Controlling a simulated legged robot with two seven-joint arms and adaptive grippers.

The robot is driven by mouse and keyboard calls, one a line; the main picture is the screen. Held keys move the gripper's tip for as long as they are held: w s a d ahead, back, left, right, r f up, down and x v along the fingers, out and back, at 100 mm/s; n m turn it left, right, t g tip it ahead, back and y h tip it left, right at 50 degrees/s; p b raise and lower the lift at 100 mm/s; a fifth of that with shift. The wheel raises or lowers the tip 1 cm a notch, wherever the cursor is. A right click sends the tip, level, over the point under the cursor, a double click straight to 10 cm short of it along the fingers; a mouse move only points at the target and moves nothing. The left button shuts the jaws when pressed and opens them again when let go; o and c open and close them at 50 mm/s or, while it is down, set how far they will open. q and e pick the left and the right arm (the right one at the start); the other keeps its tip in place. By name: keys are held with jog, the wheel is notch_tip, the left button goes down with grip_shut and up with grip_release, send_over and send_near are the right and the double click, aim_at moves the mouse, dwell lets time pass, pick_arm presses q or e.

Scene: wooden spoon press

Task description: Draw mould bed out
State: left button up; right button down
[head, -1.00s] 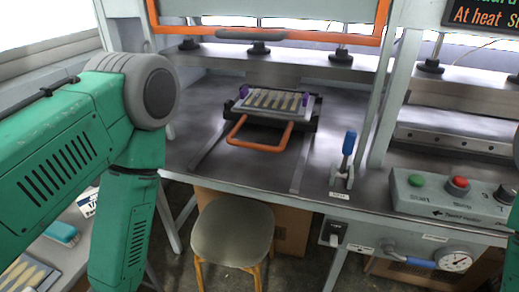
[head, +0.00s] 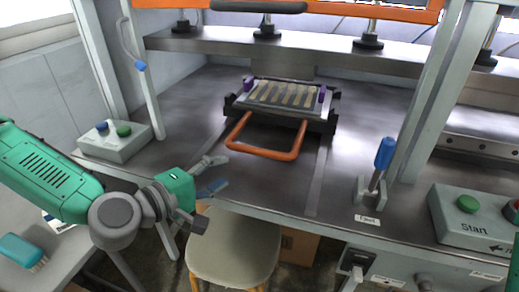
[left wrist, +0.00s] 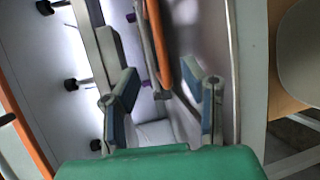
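The mould bed (head: 330,122) is a dark tray on the press table, with a light spoon-patterned plate (head: 262,88) and purple corner pieces on it. Its orange loop handle (head: 262,153) sticks out toward the front of the table. My left gripper (head: 216,174) is open and empty, just left of the handle and not touching it. In the left wrist view the left gripper (left wrist: 165,95) shows both fingers spread, with the handle (left wrist: 190,78) ahead between them.
A blue-handled eject lever (head: 383,155) stands at the table's front right. A start button box (head: 470,222) is right of it, and a two-button box (head: 115,142) is at the left. A stool (head: 235,250) stands below the front edge.

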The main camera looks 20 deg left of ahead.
aim_at(256, 154)
pick_arm(q)
jog(key=shift+w+d+r, duration=0.1)
jog(key=shift+w+d, duration=0.1)
jog(key=shift+w, duration=0.1)
jog(key=x, duration=1.1)
jog(key=shift+w+f+b, duration=0.2)
jog(key=shift+w+b, duration=0.2)
jog(key=shift+w+d+f, duration=0.1)
jog(key=shift+w+d, duration=0.25)
jog(key=shift+w, duration=0.15)
jog(key=shift+a, duration=0.2)
grip_shut()
